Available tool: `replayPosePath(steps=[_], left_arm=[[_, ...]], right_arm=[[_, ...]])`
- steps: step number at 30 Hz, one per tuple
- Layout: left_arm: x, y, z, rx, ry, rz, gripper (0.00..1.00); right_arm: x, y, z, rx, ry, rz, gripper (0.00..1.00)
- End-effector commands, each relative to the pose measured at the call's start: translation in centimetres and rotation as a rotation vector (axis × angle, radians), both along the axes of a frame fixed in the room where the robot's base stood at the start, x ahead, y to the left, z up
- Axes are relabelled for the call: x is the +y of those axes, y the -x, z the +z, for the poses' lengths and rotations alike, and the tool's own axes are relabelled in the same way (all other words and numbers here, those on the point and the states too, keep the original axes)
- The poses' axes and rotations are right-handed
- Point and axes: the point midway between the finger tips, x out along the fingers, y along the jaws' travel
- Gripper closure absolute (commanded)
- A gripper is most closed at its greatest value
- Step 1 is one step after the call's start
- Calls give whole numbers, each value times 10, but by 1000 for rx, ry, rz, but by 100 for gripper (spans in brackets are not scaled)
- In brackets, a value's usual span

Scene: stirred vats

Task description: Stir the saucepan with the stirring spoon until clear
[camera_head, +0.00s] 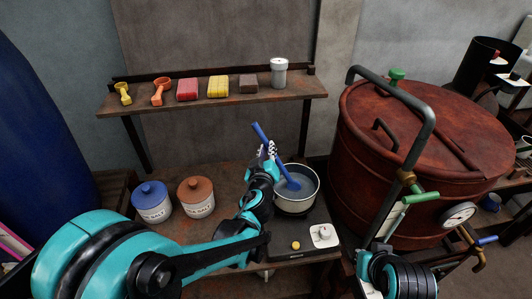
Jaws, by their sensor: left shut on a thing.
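The saucepan (313,200) is a pale pan on a dark hot plate near the middle of the bench. It holds bluish-grey liquid. The blue stirring spoon (261,133) leans at a slant, its handle up to the left and its lower end in the pan. My left gripper (269,150) is shut on the spoon's handle, above the pan's left rim. Part of the pan's left side is close behind my arm. My right arm shows at the bottom right, in front of the red vat; its fingertips cannot be made out.
A blue-lidded jar (152,204) and a brown-lidded jar (196,199) stand left of my left arm. The hot plate (295,246) has a knob at its front. A shelf (225,96) with scoops, blocks and a shaker runs above. A large red vat (380,150) stands close right of the pan.

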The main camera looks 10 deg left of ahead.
Motion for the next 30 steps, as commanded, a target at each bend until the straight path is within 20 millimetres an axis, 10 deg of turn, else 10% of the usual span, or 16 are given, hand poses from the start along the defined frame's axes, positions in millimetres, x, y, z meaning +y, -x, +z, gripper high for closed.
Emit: replayPosePath(steps=[30], left_arm=[[28,-7,48,0,1,0,100]], right_arm=[[0,0,40,0,0,0,100]])
